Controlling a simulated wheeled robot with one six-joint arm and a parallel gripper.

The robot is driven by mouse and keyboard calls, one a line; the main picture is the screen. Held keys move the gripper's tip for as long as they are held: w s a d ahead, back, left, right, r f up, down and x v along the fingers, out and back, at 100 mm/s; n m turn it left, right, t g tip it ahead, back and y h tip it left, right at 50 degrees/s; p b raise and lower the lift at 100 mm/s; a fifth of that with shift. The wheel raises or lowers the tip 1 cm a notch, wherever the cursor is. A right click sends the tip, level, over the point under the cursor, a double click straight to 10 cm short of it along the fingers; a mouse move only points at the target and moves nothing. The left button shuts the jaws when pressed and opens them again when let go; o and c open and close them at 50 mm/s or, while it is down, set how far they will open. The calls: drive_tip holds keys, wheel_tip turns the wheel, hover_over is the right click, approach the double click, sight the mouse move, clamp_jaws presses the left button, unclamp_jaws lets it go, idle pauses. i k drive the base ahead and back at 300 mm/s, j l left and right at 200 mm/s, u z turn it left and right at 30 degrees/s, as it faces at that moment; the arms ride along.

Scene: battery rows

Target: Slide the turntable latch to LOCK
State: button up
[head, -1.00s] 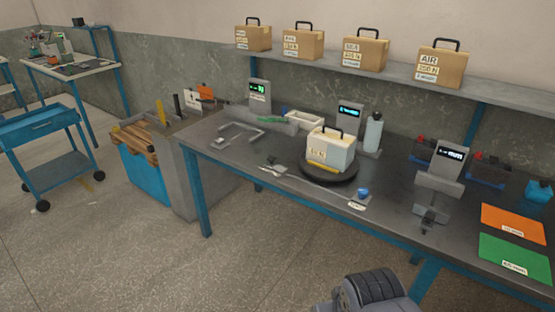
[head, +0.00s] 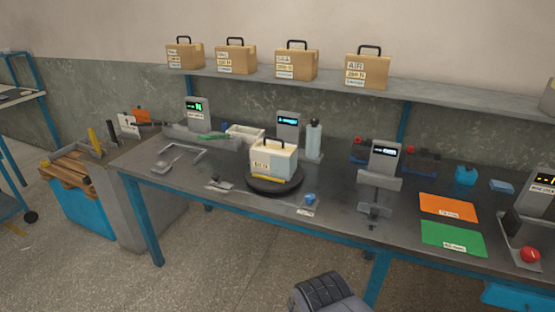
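A dark round turntable (head: 272,188) stands near the front edge of the workbench. A cream box (head: 274,160) with a black handle, a label and a yellow strip at its base sits on it. A small blue knob (head: 310,197) is on the bench just right of the turntable, with a small white label (head: 306,211) in front. A small grey metal fitting (head: 219,185) lies left of the turntable. I cannot tell which of these is the latch, nor its position; the lettering is too small. My gripper's fingers are not in view.
Tan boxes (head: 296,65) stand on the shelf above. Grey display stations (head: 288,126) and a clear bottle (head: 313,140) stand behind the turntable. Orange (head: 448,207) and green (head: 453,238) mats lie to the right.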

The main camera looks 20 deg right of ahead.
sight(216, 177)
drive_tip(key=i+u, duration=0.4)
drive_tip(key=i, duration=1.5)
